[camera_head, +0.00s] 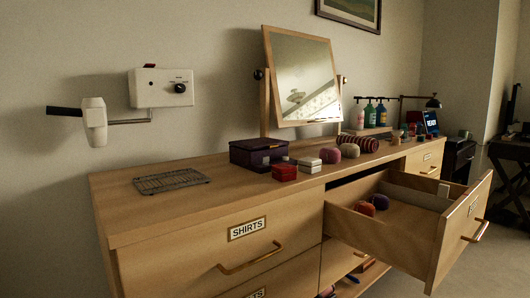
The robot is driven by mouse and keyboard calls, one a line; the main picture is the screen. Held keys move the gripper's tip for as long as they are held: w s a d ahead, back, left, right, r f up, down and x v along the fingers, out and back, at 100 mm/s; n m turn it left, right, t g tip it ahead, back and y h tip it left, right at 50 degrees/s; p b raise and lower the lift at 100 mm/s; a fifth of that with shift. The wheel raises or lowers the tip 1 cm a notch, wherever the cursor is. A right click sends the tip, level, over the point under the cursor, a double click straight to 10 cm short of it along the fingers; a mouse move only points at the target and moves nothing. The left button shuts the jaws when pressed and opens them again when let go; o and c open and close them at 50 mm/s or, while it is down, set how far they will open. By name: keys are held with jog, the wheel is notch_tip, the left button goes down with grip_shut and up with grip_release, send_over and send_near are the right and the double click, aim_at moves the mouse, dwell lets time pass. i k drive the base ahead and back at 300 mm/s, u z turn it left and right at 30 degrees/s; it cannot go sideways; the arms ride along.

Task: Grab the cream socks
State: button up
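A rolled, rounded bundle of pale beige-pink colour (350,150) sits on the dresser top, in front of the mirror. It is the closest to cream among the sock-like bundles, but the dim light leaves its colour uncertain. A mauve-pink bundle (330,155) sits just left of it. A red bundle (364,208) and a purple bundle (379,202) lie in the open upper right drawer (415,223). My gripper is not in view.
The wooden dresser (140,205) has its upper right drawer pulled far out. A purple box (258,152), red box (284,172), white box (309,165), striped roll (358,143) and wire rack (171,181) stand on top. The tilting mirror (305,85) rises behind. A lower drawer is partly open.

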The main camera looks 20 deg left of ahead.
aim_at(350, 151)
jog(key=u, duration=0.75)
jog(key=i, duration=0.6)
